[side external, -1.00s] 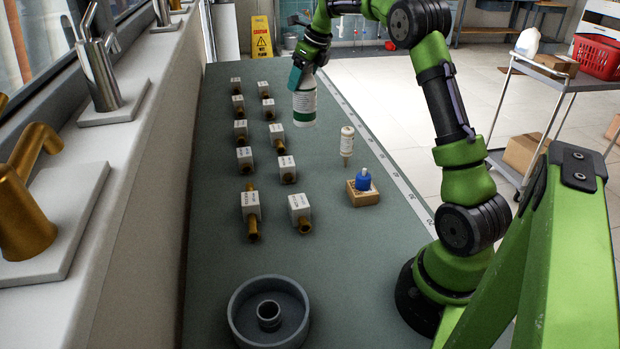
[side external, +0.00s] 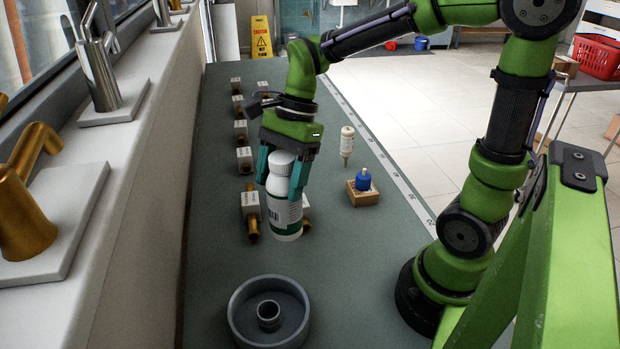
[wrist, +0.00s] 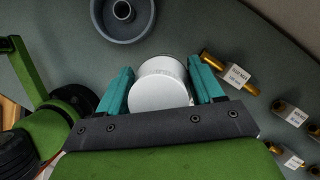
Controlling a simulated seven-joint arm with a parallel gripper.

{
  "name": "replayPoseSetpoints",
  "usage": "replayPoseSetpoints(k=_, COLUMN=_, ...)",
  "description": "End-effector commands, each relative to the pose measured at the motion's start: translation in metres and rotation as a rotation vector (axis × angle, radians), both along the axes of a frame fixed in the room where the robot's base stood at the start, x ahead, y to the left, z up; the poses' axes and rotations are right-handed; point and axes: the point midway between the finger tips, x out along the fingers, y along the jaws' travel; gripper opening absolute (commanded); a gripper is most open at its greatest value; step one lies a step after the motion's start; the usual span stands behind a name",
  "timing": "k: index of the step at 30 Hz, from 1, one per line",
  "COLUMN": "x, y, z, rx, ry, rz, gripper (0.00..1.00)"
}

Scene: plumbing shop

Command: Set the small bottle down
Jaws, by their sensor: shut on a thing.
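My gripper (side external: 280,187) is shut on a white bottle (side external: 286,218) with a white cap and a green-and-white label. The teal fingers sit on either side of its upper part. The bottle hangs nearly upright, cap up, over the green bench, behind the round grey dish (side external: 268,337). Whether its base touches the bench is hard to tell. In the wrist view, the white cap (wrist: 160,92) shows between the fingers (wrist: 160,75), and the dish (wrist: 122,32) lies beyond it, apart from the bottle.
Two rows of white-tagged brass fittings (side external: 250,206) stand on the bench (side external: 215,280); the bottle partly hides some. To the right are a small dropper bottle (side external: 347,140) and a blue-topped item (side external: 363,181) on a wooden block (side external: 361,198). Bench around the dish is bare.

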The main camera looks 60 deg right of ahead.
Motion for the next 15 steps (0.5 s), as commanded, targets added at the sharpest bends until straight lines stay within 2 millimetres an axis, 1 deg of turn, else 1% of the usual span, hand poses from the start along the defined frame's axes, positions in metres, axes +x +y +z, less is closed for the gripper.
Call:
replayPoseSetpoints(k=1, x=-0.003, y=0.001, z=-0.003, rx=0.001, ry=-0.001, rz=0.032, gripper=0.0)
replayPoseSetpoints(k=5, x=-0.004, y=0.001, z=-0.01, rx=0.002, ry=0.0, rz=0.089, gripper=0.0)
replayPoseSetpoints(k=9, x=-0.004, y=0.001, z=-0.031, rx=0.002, ry=0.002, rz=0.102, gripper=0.0)
replayPoseSetpoints(k=15, x=-0.003, y=0.001, z=-0.05, rx=0.001, ry=0.0, rz=0.1, gripper=0.0)
